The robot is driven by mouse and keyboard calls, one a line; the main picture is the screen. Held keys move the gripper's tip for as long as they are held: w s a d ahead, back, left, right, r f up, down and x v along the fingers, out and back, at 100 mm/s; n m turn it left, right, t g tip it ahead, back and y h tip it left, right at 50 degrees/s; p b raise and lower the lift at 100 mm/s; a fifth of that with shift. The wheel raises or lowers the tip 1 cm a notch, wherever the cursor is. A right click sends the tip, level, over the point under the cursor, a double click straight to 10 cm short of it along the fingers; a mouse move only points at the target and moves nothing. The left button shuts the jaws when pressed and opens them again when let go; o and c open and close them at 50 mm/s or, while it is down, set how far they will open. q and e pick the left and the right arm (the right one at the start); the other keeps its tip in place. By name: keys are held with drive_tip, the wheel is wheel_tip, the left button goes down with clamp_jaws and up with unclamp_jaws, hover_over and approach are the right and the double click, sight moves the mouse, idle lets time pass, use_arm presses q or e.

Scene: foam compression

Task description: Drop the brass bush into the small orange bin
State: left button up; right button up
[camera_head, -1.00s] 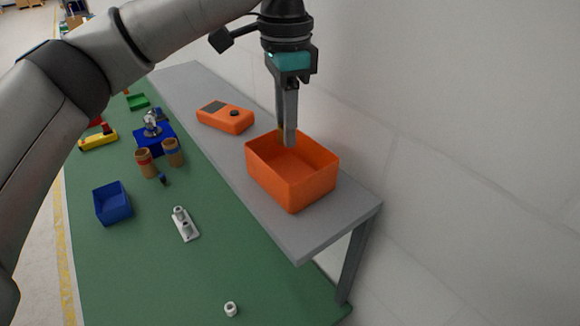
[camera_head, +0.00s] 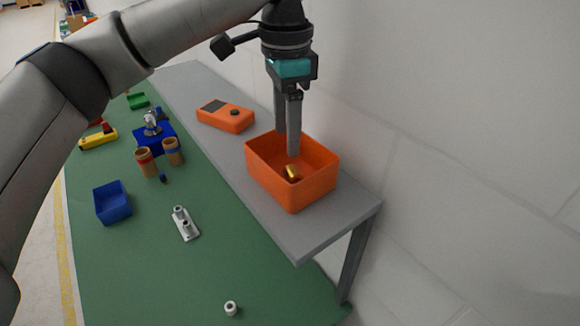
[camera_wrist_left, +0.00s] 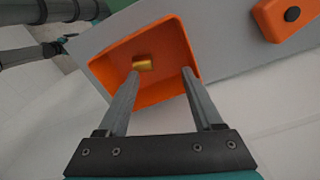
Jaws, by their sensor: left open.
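The brass bush (camera_head: 291,171) is a small gold piece inside the small orange bin (camera_head: 265,182), below my fingertips. In the left wrist view the brass bush (camera_wrist_left: 143,63) shows against the inside of the orange bin (camera_wrist_left: 152,28), apart from both fingers. I cannot tell whether it is at rest or still falling. My left gripper (camera_head: 286,143) points down over the bin, open and empty. In the left wrist view its fingers (camera_wrist_left: 161,72) are spread wide. My right gripper is not in view.
The bin stands on a grey shelf (camera_head: 325,228) beside a pale wall. An orange device (camera_head: 226,117) lies behind it on the shelf. The green bench (camera_head: 140,270) below holds a blue bin (camera_head: 112,203), brown cups (camera_head: 172,152) and a white fitting (camera_head: 185,225).

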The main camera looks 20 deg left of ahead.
use_arm(q)
wheel_tip(320, 180, up, 15)
idle(0.7)
idle(0.3)
